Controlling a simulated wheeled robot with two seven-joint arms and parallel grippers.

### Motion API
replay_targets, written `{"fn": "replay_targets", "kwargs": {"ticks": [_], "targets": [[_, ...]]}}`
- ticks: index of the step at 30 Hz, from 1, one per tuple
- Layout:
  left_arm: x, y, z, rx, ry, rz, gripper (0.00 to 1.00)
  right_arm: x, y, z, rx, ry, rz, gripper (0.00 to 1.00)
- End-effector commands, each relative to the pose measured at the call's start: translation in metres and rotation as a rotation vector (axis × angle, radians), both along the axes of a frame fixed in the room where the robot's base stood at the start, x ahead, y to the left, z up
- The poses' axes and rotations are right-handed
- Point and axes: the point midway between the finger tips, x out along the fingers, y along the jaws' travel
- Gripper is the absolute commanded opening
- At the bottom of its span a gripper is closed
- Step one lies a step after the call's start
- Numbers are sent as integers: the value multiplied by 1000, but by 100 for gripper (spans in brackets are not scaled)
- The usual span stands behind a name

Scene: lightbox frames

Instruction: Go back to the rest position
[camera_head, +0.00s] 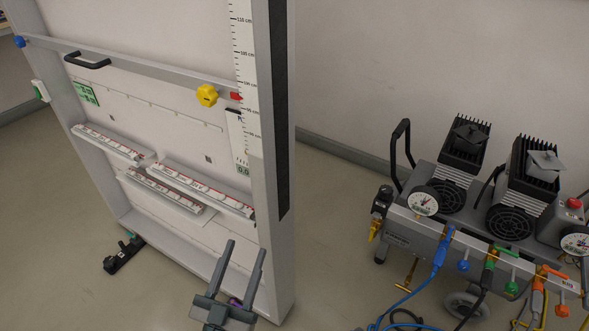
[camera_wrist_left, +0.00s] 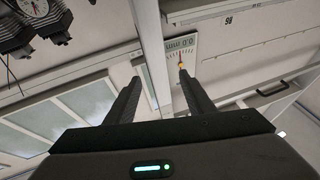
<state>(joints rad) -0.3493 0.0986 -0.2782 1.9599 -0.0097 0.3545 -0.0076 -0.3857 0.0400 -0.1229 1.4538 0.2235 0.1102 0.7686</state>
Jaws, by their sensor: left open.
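My left gripper (camera_head: 245,270) is at the lower middle of the head view, in front of the lower right part of a white framed panel (camera_head: 150,85). Its two fingers are spread apart with nothing between them. My right gripper is in neither view.
The panel carries a black handle (camera_head: 88,61), a yellow knob (camera_head: 207,95), a vertical scale (camera_head: 243,60) and labelled strips (camera_head: 205,190). A pump cart (camera_head: 425,225) with gauges and coloured hoses stands at the right. Bare floor (camera_head: 330,200) lies between panel and cart.

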Motion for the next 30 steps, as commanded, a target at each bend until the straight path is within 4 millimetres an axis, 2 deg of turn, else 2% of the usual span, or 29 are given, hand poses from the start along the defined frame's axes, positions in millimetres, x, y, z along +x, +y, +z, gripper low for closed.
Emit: {"fn": "replay_targets", "kwargs": {"ticks": [1,5,8,11,14,18,21,24,27,30], "targets": [[5,1,-12,25,91,4,49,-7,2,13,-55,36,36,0],[8,6,-78,89,327,19,49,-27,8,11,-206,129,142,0],[-3,14,-128,136,509,29,49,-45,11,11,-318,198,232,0],[-25,24,-177,180,691,38,49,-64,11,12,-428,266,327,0],[-57,36,-221,223,874,48,49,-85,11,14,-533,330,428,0],[-114,55,-272,277,1118,60,49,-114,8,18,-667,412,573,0],[-154,66,-297,307,1258,66,49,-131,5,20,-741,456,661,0],[-184,75,-313,326,1356,70,49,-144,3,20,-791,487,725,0],[-202,79,-322,337,1410,72,49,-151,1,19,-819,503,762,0],[-209,81,-326,342,1430,73,49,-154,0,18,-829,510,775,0]]}}
